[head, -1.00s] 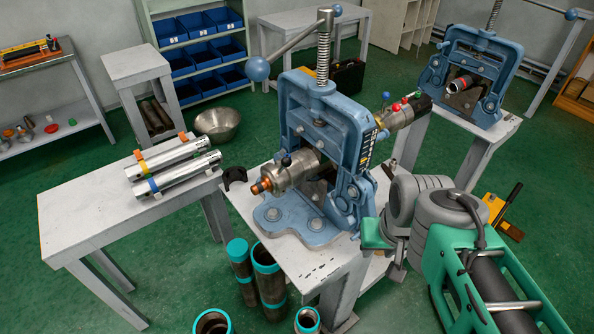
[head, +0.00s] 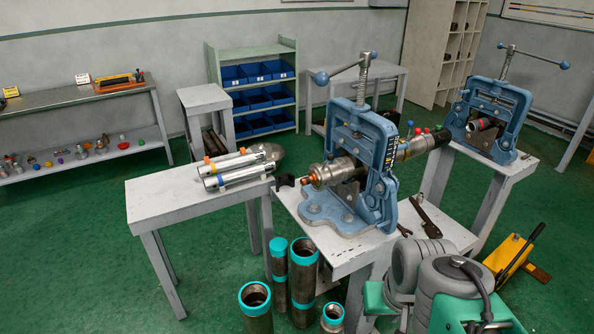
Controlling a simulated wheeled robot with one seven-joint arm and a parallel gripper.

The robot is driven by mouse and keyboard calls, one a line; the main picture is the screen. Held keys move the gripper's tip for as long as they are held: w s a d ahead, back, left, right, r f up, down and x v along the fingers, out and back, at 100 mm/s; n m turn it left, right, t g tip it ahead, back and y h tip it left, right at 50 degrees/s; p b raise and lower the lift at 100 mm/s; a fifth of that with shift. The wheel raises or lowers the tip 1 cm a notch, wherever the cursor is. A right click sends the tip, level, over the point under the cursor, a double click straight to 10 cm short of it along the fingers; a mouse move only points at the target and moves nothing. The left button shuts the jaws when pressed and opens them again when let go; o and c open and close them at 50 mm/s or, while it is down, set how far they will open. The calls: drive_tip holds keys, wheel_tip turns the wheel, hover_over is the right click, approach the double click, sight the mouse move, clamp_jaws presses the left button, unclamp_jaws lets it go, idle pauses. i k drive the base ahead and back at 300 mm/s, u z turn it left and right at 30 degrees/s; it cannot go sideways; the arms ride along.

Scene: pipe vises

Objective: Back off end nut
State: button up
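A blue pipe vise (head: 361,160) stands on a grey bench (head: 345,252) right of centre, its screw upright with a crossbar handle. A pipe assembly lies through its jaws. A silver rounded fitting (head: 326,174) with a copper-coloured end piece (head: 305,179) sticks out on the left. I cannot tell for sure which part is the end nut. On the right the assembly continues as a metal body (head: 415,146) with small red and blue knobs. My green and grey arm fills the bottom right corner, apart from the vise. My gripper's fingertips do not show.
A side table (head: 165,205) holds two silver cylinders (head: 235,170) with coloured bands. Several teal-ended pipes (head: 303,280) stand on the floor in front of the bench. Wrenches (head: 427,222) lie on the bench's right part. A second blue vise (head: 488,115) stands behind right.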

sight(321, 169)
drive_tip(key=u, duration=0.75)
drive_tip(key=i, duration=0.4)
